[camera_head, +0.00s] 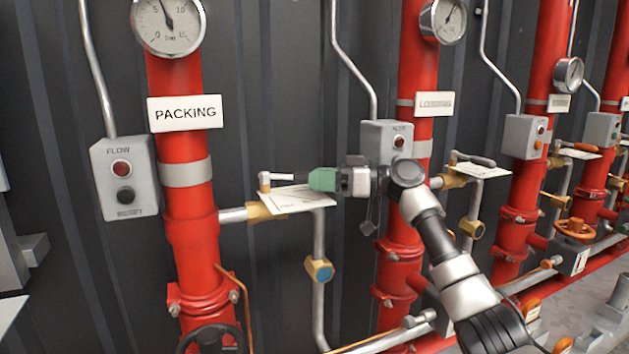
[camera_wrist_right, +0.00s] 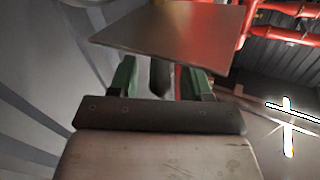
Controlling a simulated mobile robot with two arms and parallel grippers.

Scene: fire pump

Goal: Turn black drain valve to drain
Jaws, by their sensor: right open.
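The drain valve has a brass body (camera_head: 258,212) on a side pipe of the red PACKING column. Its lever (camera_head: 283,177) points right from the pivot and is roughly level; its far end is hidden at my right gripper (camera_head: 314,180). In the right wrist view, the black lever handle (camera_wrist_right: 160,76) lies between the two green fingers of my right gripper (camera_wrist_right: 161,80). Gaps show on both sides of the handle, so the fingers are open around it. A tag plate (camera_head: 297,199) sits under the lever and also shows in the wrist view (camera_wrist_right: 175,38). My left gripper is not in view.
A grey FLOW box (camera_head: 125,178) is left of the PACKING column (camera_head: 190,240). Another grey box (camera_head: 385,142) and red column (camera_head: 402,240) stand behind my right arm. A vertical pipe with a blue-capped fitting (camera_head: 319,269) runs below the valve. A dark handwheel (camera_head: 212,338) is at the bottom.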

